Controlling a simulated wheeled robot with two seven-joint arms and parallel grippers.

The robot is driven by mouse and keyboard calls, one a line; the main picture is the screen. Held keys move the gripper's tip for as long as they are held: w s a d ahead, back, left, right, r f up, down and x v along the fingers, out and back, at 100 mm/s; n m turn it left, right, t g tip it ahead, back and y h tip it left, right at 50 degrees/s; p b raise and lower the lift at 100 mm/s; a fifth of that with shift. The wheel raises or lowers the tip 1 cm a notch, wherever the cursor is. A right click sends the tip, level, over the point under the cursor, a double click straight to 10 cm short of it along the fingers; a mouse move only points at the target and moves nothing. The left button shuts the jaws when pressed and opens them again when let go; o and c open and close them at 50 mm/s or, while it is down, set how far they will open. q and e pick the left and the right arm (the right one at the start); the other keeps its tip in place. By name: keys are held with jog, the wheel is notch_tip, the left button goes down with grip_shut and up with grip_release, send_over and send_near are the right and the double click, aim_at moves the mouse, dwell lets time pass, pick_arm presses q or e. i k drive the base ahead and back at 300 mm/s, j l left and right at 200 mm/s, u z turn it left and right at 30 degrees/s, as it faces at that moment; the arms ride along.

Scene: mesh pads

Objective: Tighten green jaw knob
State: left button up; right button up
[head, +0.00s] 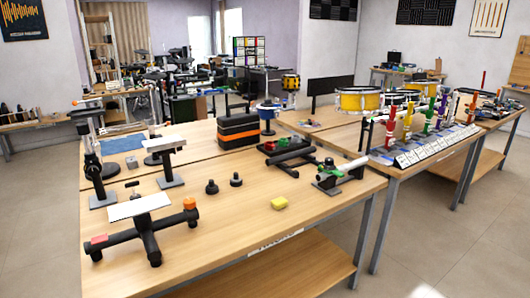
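A small black-and-silver clamp-like device (330,178) with a green part on it lies at the right front of the near table. A silver bar runs from it up to the right. Which green part is the jaw knob I cannot tell. A black tray (288,158) with a small green piece sits behind it. Neither of my grippers shows in the head view.
Yellow drums (365,100) stand on the right-hand table.

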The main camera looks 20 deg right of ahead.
aim_at(329, 161)
jog(key=i+l+z, duration=0.2)
jog(key=l, duration=0.2)
jog(key=i+l+z, duration=0.2)
jog(key=l, duration=0.2)
jog(key=i+l+z, duration=0.2)
jog(key=i+l, duration=0.1)
jog(key=l, duration=0.05)
